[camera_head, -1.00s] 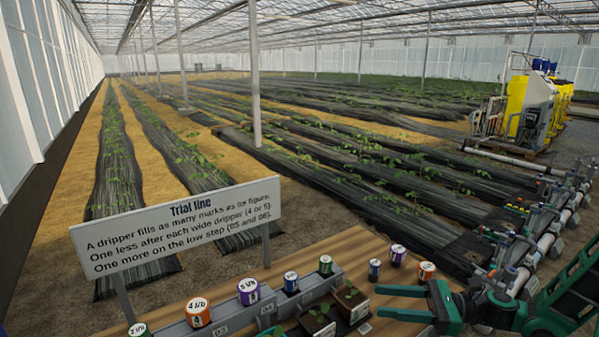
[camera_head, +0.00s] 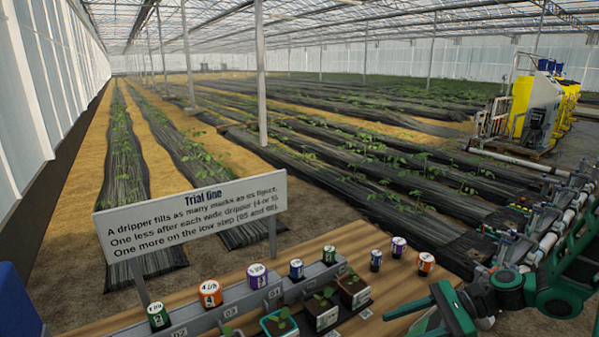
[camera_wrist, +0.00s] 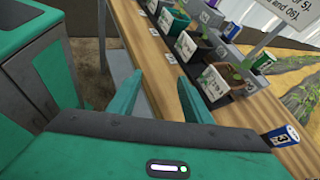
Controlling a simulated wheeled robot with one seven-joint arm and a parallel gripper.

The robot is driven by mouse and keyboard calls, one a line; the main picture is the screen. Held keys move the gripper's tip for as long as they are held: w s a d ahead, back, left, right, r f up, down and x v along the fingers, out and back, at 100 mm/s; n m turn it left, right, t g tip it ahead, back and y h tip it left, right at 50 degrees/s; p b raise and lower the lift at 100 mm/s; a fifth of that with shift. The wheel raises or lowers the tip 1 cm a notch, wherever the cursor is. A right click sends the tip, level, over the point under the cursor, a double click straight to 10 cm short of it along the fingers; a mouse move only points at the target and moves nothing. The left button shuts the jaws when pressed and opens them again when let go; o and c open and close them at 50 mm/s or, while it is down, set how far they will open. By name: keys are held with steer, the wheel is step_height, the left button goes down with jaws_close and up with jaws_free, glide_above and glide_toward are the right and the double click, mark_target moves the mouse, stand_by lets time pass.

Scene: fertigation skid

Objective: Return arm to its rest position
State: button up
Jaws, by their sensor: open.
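My gripper (camera_head: 416,316) is at the lower right of the head view, over the right part of the wooden bench (camera_head: 345,240). Its green fingers are spread apart with nothing between them. In the wrist view, my gripper (camera_wrist: 155,93) also shows open and empty, its fingers over the bench's edge. My arm reaches in from the right of the head view.
Colored drippers stand on a grey stepped rail (camera_head: 205,321), among them an orange one (camera_head: 210,293). Potted seedlings (camera_head: 353,290) stand in front. Loose drippers (camera_head: 425,263) stand near my gripper. A sign (camera_head: 190,216) rises behind the bench. Pipes (camera_head: 545,240) run at right.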

steer(key=s+d+r+n+h, duration=0.4)
steer(key=s+d+r+h, duration=0.2)
steer(key=s+d, duration=0.3)
steer(key=s+d+r+n+h, duration=0.5)
steer(key=s+d+r+h, duration=0.1)
steer(key=s, duration=0.6)
steer(key=d+r, duration=0.1)
steer(key=d, duration=0.1)
steer(key=shift+d+r+h, duration=0.3)
steer(key=shift+d+h, duration=0.1)
